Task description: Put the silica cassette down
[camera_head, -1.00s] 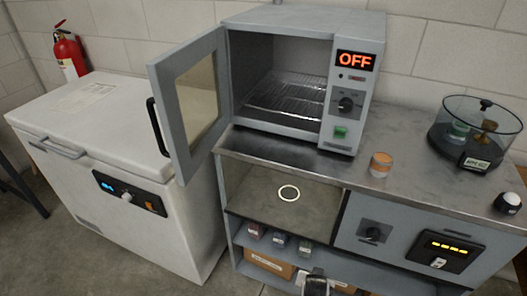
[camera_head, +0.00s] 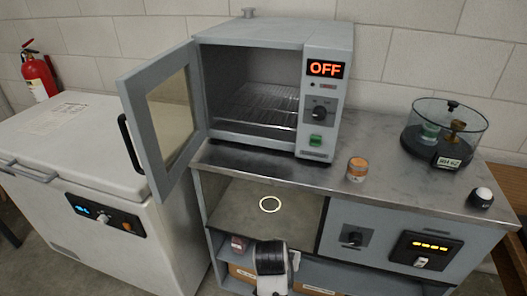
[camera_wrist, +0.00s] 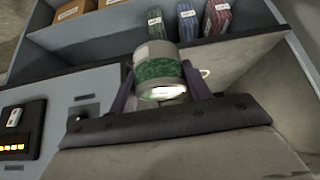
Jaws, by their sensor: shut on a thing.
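The silica cassette (camera_wrist: 158,62), a grey cylinder with a green granular band, is between the two fingers of my gripper (camera_wrist: 163,88) in the wrist view. My gripper is shut on it. In the head view my gripper (camera_head: 270,262) shows at the bottom, in front of the open bay under the counter; the cassette cannot be made out there. A pale ring (camera_head: 270,204) marks the bay's grey shelf (camera_head: 235,211). Part of the ring also shows in the wrist view (camera_wrist: 206,74), just beside the cassette. Nothing stands on the ring in the head view.
An oven (camera_head: 275,85) reading OFF stands on the counter, its door (camera_head: 160,120) open to the left. A jar with an orange band (camera_head: 357,169) and a glass desiccator (camera_head: 445,135) are on the counter. Small boxes (camera_wrist: 187,19) sit on the lower shelf.

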